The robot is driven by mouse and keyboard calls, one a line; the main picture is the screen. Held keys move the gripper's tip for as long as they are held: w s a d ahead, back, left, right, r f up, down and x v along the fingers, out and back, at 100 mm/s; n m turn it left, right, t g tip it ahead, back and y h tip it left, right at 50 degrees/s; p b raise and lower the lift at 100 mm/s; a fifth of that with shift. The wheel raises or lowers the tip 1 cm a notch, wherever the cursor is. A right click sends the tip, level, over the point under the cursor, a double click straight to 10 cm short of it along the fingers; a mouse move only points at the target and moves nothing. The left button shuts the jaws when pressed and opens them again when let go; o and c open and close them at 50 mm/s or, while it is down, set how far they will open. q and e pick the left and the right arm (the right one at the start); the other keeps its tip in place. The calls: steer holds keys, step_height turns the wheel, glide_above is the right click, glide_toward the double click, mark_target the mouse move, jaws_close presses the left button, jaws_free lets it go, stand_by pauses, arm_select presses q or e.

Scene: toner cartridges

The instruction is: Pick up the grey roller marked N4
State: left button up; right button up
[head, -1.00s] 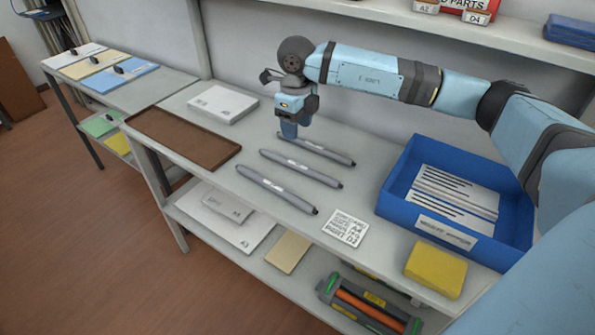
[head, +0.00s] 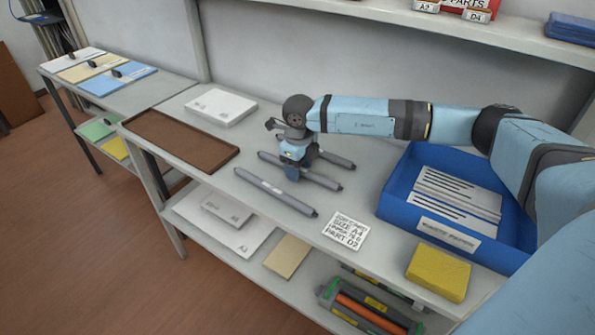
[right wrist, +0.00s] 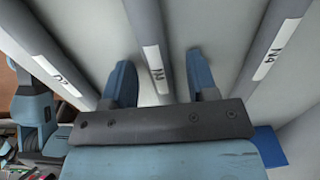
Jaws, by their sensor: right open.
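Three dark grey rollers lie side by side on the shelf: front (head: 276,190), middle (head: 323,181) and back (head: 337,160). In the right wrist view the right-hand roller (right wrist: 258,65), which is the back one, has a white label that reads N4. The middle roller (right wrist: 149,30) has a small label I cannot read surely. The left roller (right wrist: 35,40), the front one, has a label starting with D. My right gripper (head: 292,177) is open over the middle roller; in the right wrist view its fingers (right wrist: 162,78) are on either side of that roller.
A blue bin (head: 398,207) with sheets stands at the right, beside a yellow block (head: 437,273). A printed card (head: 345,231) lies in front of the rollers. A brown tray (head: 180,141) and a white pad (head: 221,106) lie to the left. An upper shelf (head: 440,27) runs behind.

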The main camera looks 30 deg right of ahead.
jaws_close()
steer(key=shift+r, duration=0.1)
